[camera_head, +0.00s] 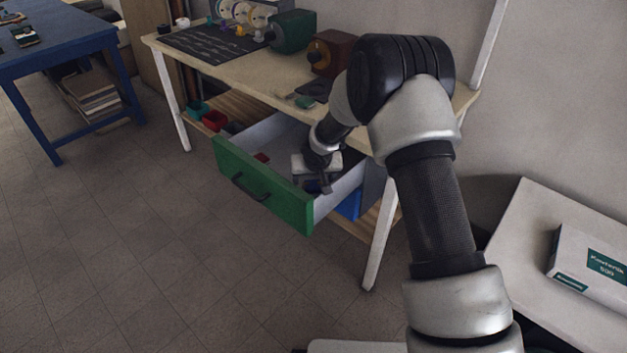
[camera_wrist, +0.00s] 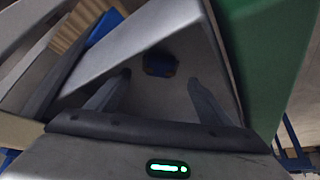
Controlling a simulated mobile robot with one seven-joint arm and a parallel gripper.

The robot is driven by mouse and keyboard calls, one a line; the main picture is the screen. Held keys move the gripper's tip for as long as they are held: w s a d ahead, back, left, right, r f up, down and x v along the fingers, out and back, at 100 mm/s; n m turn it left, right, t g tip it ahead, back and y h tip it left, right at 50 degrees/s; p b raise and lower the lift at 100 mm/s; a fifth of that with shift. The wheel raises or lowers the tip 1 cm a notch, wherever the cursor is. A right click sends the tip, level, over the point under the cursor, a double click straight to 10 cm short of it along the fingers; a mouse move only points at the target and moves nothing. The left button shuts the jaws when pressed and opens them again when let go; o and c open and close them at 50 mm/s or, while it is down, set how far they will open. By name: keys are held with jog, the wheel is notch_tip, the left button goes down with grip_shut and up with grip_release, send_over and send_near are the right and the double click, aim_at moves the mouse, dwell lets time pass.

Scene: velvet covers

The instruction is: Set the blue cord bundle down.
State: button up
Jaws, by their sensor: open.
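The blue cord bundle (camera_wrist: 160,64) lies on the grey floor of the open drawer in the wrist view, a small dark blue coil near a corner. My gripper (camera_wrist: 157,85) is open, with its two dark fingers apart and the bundle visible just beyond and between the fingertips, not gripped. In the head view my gripper (camera_head: 325,183) reaches down into the green-fronted drawer (camera_head: 262,188) at its right end. The bundle is hard to make out there, mostly hidden by the gripper.
The drawer hangs out under a workbench (camera_head: 260,75) bearing a green machine, a brown box and spools. A red item (camera_head: 262,158) lies in the drawer's left part. A blue bin (camera_head: 349,204) stands on the shelf below. The floor in front is clear.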

jog(key=s+d+r+m+h, duration=0.1)
jog(key=s+d+r, duration=0.4)
jog(key=r, duration=0.5)
jog(key=s+d+r+h, duration=0.1)
jog(key=s+d+r, duration=0.5)
jog(key=r, duration=0.3)
jog(key=s+d+r+m, duration=0.1)
jog(key=s+d+r, duration=0.4)
jog(key=r, duration=0.5)
jog(key=s+d+r, duration=0.1)
jog(key=s+r, duration=0.1)
jog(key=s, duration=0.9)
jog(key=s+d+r+y, duration=0.1)
jog(key=s+d+r, duration=0.1)
jog(key=s, duration=0.9)
jog(key=shift+s+r+p, duration=0.25)
jog(key=shift+s+p, duration=0.1)
jog(key=shift+p, duration=0.1)
